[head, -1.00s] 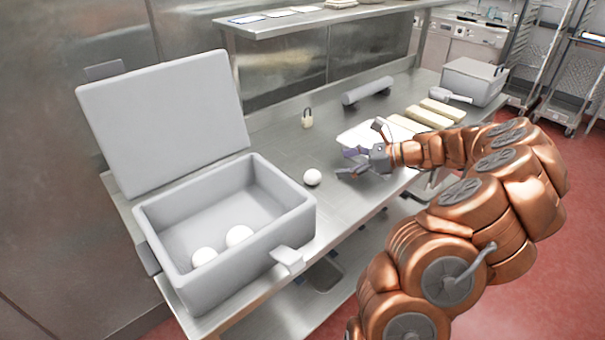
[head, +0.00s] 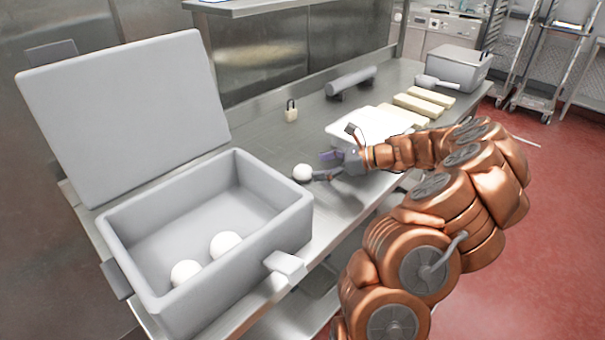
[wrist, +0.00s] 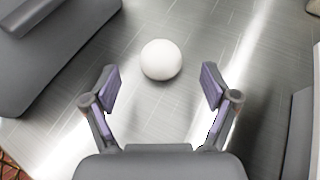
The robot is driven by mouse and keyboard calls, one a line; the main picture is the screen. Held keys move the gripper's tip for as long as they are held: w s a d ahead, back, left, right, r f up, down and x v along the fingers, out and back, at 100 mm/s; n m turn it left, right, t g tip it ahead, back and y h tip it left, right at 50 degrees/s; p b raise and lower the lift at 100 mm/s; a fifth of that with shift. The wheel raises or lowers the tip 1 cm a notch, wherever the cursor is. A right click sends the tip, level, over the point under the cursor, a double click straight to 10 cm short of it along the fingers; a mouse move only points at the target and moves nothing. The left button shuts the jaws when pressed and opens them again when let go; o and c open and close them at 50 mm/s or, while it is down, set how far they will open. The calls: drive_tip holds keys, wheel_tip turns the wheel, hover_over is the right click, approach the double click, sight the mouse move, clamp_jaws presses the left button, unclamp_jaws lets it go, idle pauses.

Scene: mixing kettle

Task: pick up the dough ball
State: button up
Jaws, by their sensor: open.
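A white dough ball (head: 303,173) sits on the steel table to the right of the open grey box. In the wrist view the dough ball (wrist: 161,60) lies just beyond my fingertips, centred between them. My gripper (head: 322,166) is low over the table, at the right of the ball in the head view. In the wrist view my gripper (wrist: 160,88) is open and empty, its two purple-padded fingers wide apart. Two more white balls, one (head: 226,245) and another (head: 186,272), lie inside the grey box (head: 285,228).
The box's lid (head: 125,110) stands raised behind it, and a handle (head: 285,264) juts from its front. A small padlock (head: 291,112), a grey roller (head: 351,82), pale blocks (head: 425,100) and a grey bin (head: 458,68) stand farther back. Bare table (head: 262,140) surrounds the ball.

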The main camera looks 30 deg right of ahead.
sight(309, 169)
drive_tip(key=shift+p+x, duration=0.75)
drive_tip(key=shift+x, duration=2.2)
drive_tip(key=shift+d+f, duration=0.1)
drive_tip(key=shift+f, duration=0.05)
drive_tip(key=shift+c, duration=0.4)
drive_tip(key=c, duration=1.2)
